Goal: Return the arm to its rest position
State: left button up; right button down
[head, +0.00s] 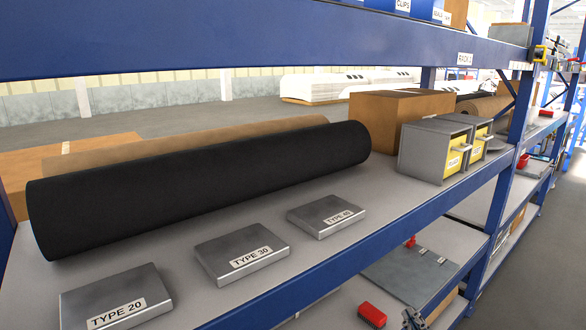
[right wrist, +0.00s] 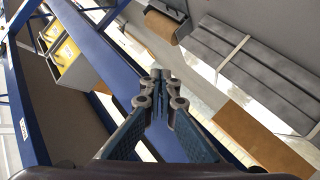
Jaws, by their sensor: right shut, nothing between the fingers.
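My right gripper (head: 412,318) shows at the bottom edge of the head view, low in front of the shelving, beside a red block on the lower shelf. In the right wrist view the same gripper (right wrist: 160,76) has its fingertips together with nothing between them. It is apart from the shelf beam and the goods. The rest of my right arm is out of the head view. My left gripper is in neither view.
A blue shelf beam (head: 410,222) runs along the upper shelf, which holds a black roll (head: 200,185), metal plates labelled TYPE 20 (head: 115,290), TYPE 30 and TYPE 40, and grey bins (head: 435,150). A red block (head: 372,314) lies lower. The aisle (head: 550,260) at right is clear.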

jog(key=s+a+f+m+g+y, duration=0.1)
jog(key=s+a+f+m+g, duration=0.3)
jog(key=s+f, duration=0.85)
jog(key=s+f+m+g, duration=0.1)
jog(key=s+f+g, duration=0.7)
jog(key=s, duration=0.7)
notch_tip(320, 180, down, 27)
jog(key=s, duration=0.3)
jog(key=s+d+f+g, duration=0.1)
jog(key=s+d+f, duration=0.1)
jog(key=s+f, duration=1.4)
jog(key=shift+s+d+f+g, duration=0.15)
jog(key=shift+s+d+g, duration=0.15)
jog(key=shift+s+d, duration=0.1)
